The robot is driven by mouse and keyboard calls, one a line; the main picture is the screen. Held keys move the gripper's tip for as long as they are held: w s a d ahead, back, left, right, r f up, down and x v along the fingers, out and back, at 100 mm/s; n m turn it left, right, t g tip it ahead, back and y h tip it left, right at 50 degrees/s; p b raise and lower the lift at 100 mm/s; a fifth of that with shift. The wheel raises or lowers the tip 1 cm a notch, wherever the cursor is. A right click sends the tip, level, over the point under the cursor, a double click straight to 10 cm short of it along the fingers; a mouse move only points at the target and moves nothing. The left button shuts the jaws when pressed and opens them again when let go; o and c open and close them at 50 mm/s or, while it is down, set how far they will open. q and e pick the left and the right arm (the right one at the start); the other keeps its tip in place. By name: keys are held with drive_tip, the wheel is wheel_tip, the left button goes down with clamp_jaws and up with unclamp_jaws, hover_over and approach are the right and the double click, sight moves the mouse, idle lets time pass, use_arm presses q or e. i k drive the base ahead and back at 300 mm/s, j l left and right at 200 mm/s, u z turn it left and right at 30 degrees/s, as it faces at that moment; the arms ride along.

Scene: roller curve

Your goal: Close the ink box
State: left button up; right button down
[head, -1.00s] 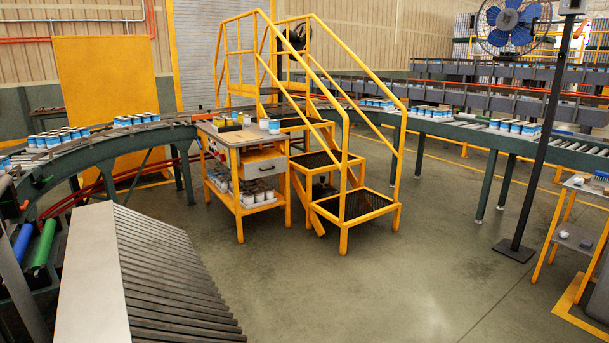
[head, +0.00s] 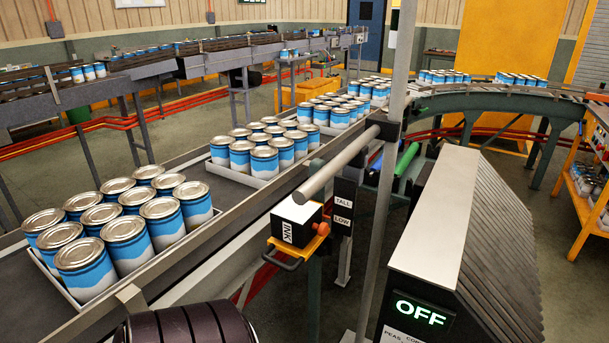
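The ink box (head: 297,221) is a small box with a white top and an INK label on its front. It sits in the middle of the head view, beside the conveyor rail and below a grey bar. A yellow-orange tray or flap (head: 290,247) with a dark handle (head: 281,261) juts out under it. A red-orange knob (head: 322,229) is on its right side. I cannot tell clearly whether the box is open or shut.
Trays of blue-and-white cans (head: 125,235) stand along the conveyor to the left. A grey upright post (head: 384,190) stands just right of the box. A grey cabinet with an OFF display (head: 420,313) is at the lower right. TALL and LOW signs (head: 343,210) hang beside the box.

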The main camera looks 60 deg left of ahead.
sight(294, 223)
drive_tip(key=u, duration=1.65)
drive_tip(key=k+u, duration=0.25)
drive_tip(key=u, duration=0.25)
drive_tip(key=k+j+u, duration=0.15)
drive_tip(key=u, duration=0.3)
drive_tip(key=k, duration=0.1)
